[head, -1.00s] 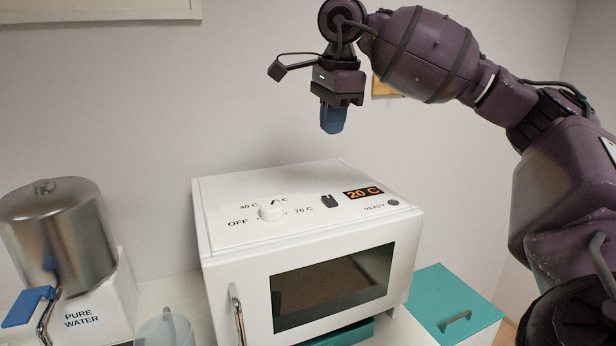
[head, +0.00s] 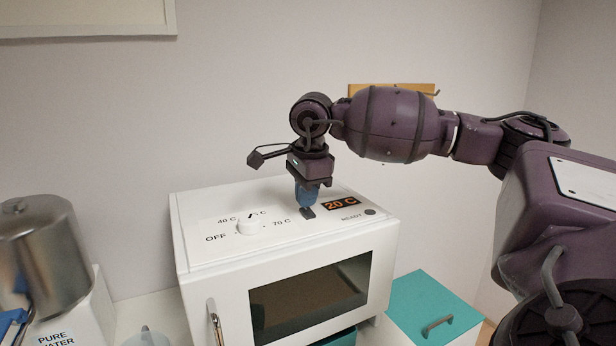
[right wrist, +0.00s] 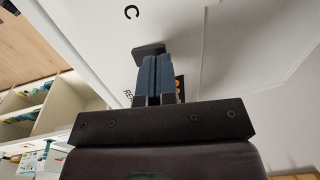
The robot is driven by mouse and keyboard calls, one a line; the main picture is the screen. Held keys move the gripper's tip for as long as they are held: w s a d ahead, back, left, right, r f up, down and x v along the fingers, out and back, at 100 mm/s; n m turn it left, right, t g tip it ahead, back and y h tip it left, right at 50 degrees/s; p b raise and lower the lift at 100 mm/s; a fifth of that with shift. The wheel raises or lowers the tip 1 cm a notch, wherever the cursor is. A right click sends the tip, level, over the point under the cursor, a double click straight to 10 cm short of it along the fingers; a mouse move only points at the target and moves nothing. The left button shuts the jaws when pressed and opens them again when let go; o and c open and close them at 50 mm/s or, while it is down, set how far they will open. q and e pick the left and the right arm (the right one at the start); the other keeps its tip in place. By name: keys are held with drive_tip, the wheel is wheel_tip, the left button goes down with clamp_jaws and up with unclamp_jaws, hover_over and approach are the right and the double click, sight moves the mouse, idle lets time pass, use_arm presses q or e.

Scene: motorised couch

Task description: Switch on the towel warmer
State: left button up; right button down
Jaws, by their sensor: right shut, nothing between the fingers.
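The towel warmer (head: 225,275) is a white box with a dark window in its front. Its top panel has a white dial (head: 248,226) marked OFF, 40 C, 70 C, an orange display (head: 341,203) reading 20 C, and a dark READY lamp (head: 370,212). A small black rocker switch (head: 308,212) sits between dial and display; it also shows in the right wrist view (right wrist: 148,50). My right gripper (head: 306,205) is shut and empty, pointing down with its blue fingertips at the switch. The fingers partly cover it; I cannot tell whether they touch. My left gripper is out of view.
A metal pure water tank (head: 45,255) stands at the left. A clear vessel (head: 148,337) is at the front left of the warmer. A teal box (head: 433,300) with a handle is at the right. A wall is close behind.

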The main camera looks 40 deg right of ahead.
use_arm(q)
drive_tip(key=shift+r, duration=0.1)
use_arm(e)
drive_tip(key=shift+w+f, duration=0.1)
drive_tip(key=shift+f, duration=0.3)
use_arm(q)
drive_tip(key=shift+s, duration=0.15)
